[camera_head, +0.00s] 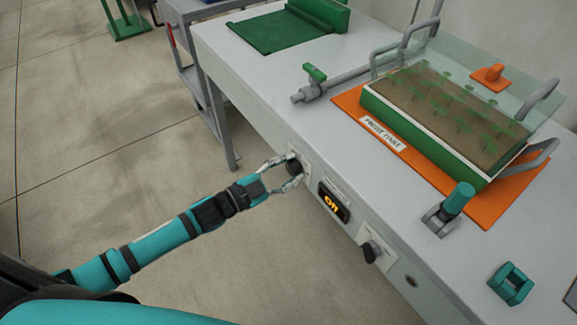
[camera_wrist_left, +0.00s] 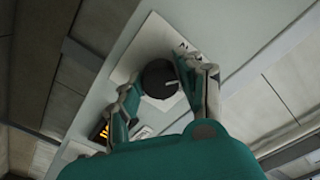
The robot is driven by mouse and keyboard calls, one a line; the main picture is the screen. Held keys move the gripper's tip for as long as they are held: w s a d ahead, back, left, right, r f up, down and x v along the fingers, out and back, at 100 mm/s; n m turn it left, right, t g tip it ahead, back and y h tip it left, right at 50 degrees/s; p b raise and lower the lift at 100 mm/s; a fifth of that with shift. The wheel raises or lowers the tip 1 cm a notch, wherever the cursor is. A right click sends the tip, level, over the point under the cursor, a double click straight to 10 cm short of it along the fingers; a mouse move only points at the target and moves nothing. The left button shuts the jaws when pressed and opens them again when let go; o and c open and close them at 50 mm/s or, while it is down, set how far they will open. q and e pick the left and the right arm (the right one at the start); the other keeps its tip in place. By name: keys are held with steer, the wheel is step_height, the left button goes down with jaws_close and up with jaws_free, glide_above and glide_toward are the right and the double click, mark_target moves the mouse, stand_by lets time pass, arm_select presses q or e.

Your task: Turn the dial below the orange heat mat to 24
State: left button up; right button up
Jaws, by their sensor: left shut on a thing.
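A black round dial (camera_head: 294,167) sits on a pale plate on the bench's front face. My left gripper (camera_head: 288,171) is shut on this dial, with one finger on each side. In the left wrist view the dial (camera_wrist_left: 158,76) shows a light pointer line, between the fingers of my left gripper (camera_wrist_left: 163,92). A dark display (camera_head: 333,203) right of it reads "Off" in orange. A second dark dial (camera_head: 371,251) is farther right on the same face. The orange heat mat (camera_head: 487,213) lies on the bench top under a planted tray. My right gripper is not in view.
The planted tray (camera_head: 418,133) has a clear cover and grey handles. A grey pipe with a green valve handle (camera_head: 315,72) lies left of it. A teal-handled clamp (camera_head: 449,209) and a teal block (camera_head: 511,283) are at the right. The floor before the bench is clear.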

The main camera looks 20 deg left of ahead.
arm_select(q)
steer(key=shift+m, duration=1)
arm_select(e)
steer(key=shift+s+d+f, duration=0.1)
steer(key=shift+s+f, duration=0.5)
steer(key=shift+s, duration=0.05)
arm_select(q)
steer(key=o, duration=1.2)
steer(key=shift+c, duration=0.2)
steer(key=v, duration=1.2)
